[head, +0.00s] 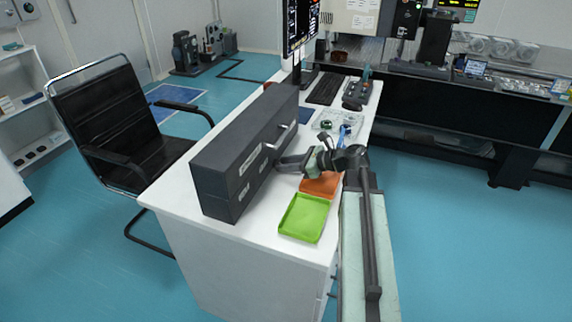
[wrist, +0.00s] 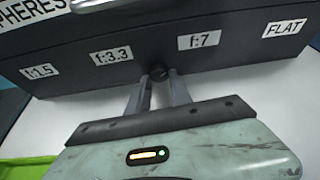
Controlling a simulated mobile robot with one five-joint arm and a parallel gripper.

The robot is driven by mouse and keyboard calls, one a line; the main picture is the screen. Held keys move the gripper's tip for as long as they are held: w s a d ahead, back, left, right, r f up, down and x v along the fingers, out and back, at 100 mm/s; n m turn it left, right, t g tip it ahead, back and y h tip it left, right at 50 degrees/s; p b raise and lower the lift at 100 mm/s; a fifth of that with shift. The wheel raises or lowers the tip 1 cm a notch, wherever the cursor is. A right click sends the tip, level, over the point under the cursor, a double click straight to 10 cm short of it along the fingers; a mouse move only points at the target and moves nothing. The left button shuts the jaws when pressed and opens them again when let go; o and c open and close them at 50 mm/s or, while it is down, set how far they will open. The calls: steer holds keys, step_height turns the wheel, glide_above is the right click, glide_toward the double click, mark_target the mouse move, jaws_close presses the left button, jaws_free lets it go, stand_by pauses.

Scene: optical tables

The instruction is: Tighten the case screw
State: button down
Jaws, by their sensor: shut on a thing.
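The long dark grey case (head: 236,160) stands on the white desk, with a handle and white labels on its front face. In the wrist view the case (wrist: 200,65) fills the upper part, with labels such as "f:3.3", "f:7" and "FLAT". The case screw (wrist: 158,73) is a small dark round knob on the front, between the "f:3.3" and "f:7" labels. My gripper (wrist: 158,88) has its two fingertips on either side of the screw and is shut on it. In the head view my gripper (head: 280,167) reaches the case front; the screw is hidden there.
A green tray (head: 304,218) and an orange tray (head: 320,184) lie on the white desk (head: 262,232) in front of the case. A clear tray with small items, a keyboard (head: 325,88) and a monitor are farther back. A black chair (head: 105,125) stands at the left.

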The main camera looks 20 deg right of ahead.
steer(key=shift+s+a+f+n+t+h+b, duration=0.1)
steer(key=shift+n+t+h+b, duration=0.2)
steer(key=shift+n, duration=0.45)
steer(key=shift+s+n+t+h+b, duration=0.15)
steer(key=shift+n+t+h, duration=0.2)
steer(key=shift+n, duration=0.4)
steer(key=shift+w, duration=0.1)
steer(key=c, duration=1.1)
jaws_free()
steer(key=shift+c, duration=0.2)
